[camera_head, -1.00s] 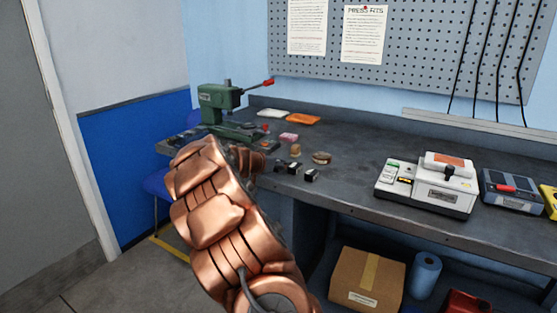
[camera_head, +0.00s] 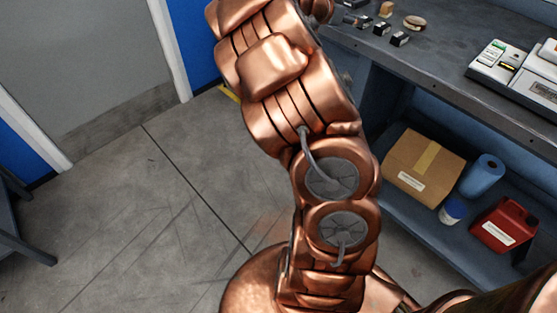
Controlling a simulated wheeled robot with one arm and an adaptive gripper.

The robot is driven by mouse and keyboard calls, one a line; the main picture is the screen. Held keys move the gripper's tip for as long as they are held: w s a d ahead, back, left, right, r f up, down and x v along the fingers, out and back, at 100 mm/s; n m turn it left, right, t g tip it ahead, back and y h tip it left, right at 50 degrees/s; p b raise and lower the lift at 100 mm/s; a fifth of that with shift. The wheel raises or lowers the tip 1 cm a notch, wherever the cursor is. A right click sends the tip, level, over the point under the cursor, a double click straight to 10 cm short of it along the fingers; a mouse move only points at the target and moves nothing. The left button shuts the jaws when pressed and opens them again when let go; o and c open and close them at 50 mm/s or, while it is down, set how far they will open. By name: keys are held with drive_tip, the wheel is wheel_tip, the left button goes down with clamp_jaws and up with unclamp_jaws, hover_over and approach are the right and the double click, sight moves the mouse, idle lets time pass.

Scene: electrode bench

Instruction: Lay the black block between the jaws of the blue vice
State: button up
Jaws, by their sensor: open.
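Several small dark blocks lie near the front edge of the bench (camera_head: 450,70), at the top of the head view. One black block (camera_head: 399,40) with a pale face is nearest the edge. Another dark block (camera_head: 378,29) lies just left of it, and further dark pieces (camera_head: 352,19) lie beyond. I cannot tell which one is the task's black block. The blue vice is not in view. My copper arm rises through the middle of the picture and runs off the top, and my gripper is not visible.
A tan block (camera_head: 386,9) and a round tan item (camera_head: 414,22) lie behind the dark blocks. A white device (camera_head: 500,62) stands at right. Below the bench are a cardboard box (camera_head: 422,170), a blue roll (camera_head: 481,177) and a red container (camera_head: 503,225).

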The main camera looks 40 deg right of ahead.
drive_tip(key=s+a+f+n+y, duration=0.3)
drive_tip(key=s+a, duration=0.2)
drive_tip(key=a, duration=0.6)
drive_tip(key=s+a+f+n+y, duration=0.2)
drive_tip(key=s+a+n+y, duration=0.1)
drive_tip(key=a, duration=0.9)
drive_tip(key=s+a+f+n+y, duration=0.3)
drive_tip(key=s+a, duration=0.5)
drive_tip(key=a, duration=0.4)
drive_tip(key=shift+a+f+n+g, duration=0.2)
drive_tip(key=shift+f+n+g, duration=0.15)
drive_tip(key=shift+n, duration=0.45)
drive_tip(key=s+a+f+n+y, duration=0.1)
drive_tip(key=s+a+n, duration=0.1)
drive_tip(key=a, duration=0.3)
drive_tip(key=s+a+f+n+g+y, duration=0.1)
drive_tip(key=s+a+n+y, duration=0.1)
drive_tip(key=s+a, duration=0.3)
drive_tip(key=s+a+f+n+y, duration=0.1)
drive_tip(key=s+a+n, duration=0.2)
drive_tip(key=s+a, duration=0.1)
drive_tip(key=shift+a+n+g, duration=0.25)
drive_tip(key=shift+a+n, duration=0.15)
drive_tip(key=shift+a, duration=0.5)
drive_tip(key=shift+c, duration=0.3)
